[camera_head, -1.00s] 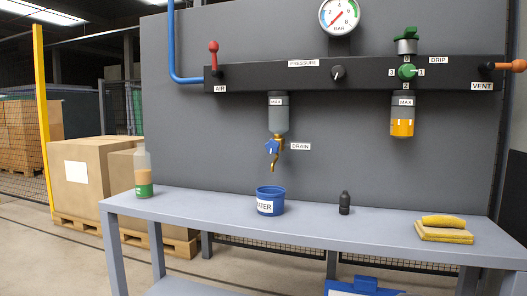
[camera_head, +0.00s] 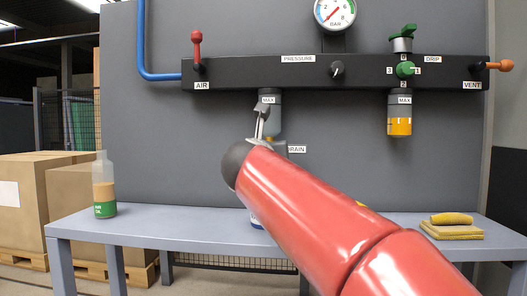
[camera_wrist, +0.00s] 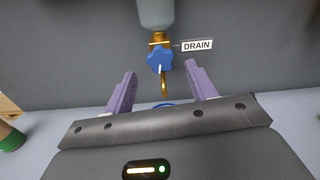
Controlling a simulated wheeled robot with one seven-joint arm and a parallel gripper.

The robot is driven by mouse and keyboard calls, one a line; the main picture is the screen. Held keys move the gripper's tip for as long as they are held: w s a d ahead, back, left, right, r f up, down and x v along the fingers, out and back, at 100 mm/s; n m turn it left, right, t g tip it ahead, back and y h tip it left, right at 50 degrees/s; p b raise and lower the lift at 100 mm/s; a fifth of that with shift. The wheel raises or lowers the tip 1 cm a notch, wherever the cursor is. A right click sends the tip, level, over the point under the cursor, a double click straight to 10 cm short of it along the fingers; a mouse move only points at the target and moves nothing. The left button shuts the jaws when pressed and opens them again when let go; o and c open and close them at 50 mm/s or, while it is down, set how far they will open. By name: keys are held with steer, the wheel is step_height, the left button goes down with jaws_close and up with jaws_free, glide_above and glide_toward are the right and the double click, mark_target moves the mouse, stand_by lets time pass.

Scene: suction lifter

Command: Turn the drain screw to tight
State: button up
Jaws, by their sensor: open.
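The drain screw (camera_wrist: 160,59) is a blue star-shaped knob with a white mark, on a brass fitting under a grey bowl (camera_wrist: 157,14) in the wrist view. A brass spout hangs below it, and a DRAIN label (camera_wrist: 198,45) is to its right. My gripper (camera_wrist: 158,68) is open, its two purple fingers apart on either side of and below the knob, not touching it. In the head view my gripper (camera_head: 262,112) is in front of the bowl (camera_head: 271,125), and my red arm hides the drain screw.
A bottle (camera_head: 104,188) stands at left. A sponge and cloth (camera_head: 452,229) lie at right. Air lever (camera_head: 196,48) and vent lever (camera_head: 498,66) stick out from the manifold.

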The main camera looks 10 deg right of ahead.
steer(key=shift+p+x, duration=0.3)
steer(key=shift+x, duration=2)
steer(key=shift+c, duration=0.5)
steer(key=c, duration=0.9)
